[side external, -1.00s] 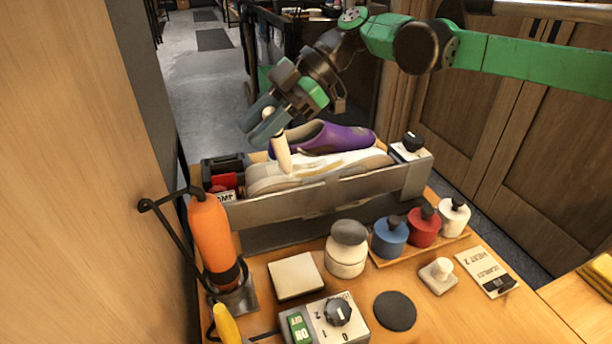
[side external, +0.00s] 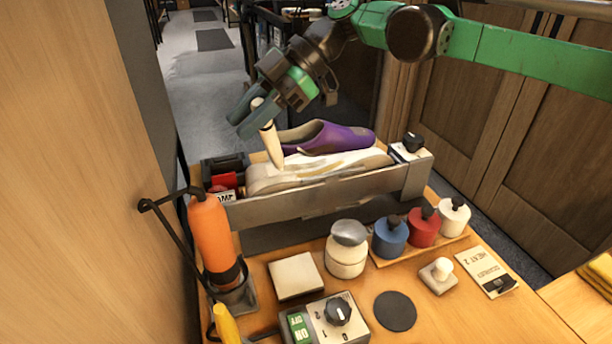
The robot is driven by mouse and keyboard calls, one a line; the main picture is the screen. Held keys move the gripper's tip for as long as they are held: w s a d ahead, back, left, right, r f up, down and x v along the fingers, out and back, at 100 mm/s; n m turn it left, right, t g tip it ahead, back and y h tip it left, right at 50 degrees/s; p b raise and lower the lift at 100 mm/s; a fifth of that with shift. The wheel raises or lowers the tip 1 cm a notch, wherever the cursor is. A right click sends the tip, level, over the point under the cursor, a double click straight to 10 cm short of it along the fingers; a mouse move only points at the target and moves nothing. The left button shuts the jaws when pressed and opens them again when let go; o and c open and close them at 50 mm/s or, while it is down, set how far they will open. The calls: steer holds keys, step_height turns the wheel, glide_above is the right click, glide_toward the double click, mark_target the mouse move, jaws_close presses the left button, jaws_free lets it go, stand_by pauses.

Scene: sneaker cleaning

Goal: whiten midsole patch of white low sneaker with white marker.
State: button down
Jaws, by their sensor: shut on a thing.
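My gripper (side external: 254,112) is shut on a white marker (side external: 271,145), which points down and leans a little. The marker's tip is at or just above the toe part of the white low sneaker (side external: 265,179); I cannot tell whether it touches. The sneaker lies in a grey metal holder (side external: 310,200), whose front wall hides its lower side. A purple shoe (side external: 340,136) sits behind the white sneaker. The midsole patch cannot be made out clearly.
An orange bottle (side external: 212,240) stands at the left. A white jar (side external: 346,252) and blue (side external: 390,238), red (side external: 423,227) and white (side external: 453,217) bottles stand in front of the holder. A control box with a dial (side external: 325,322) is at the front.

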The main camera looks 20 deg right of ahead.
steer(key=shift+r, duration=0.2)
steer(key=shift+s+d+f, duration=0.1)
steer(key=shift+d+f, duration=0.15)
steer(key=shift+d, duration=0.75)
steer(key=shift+d+f, duration=0.25)
steer(key=shift+d, duration=0.7)
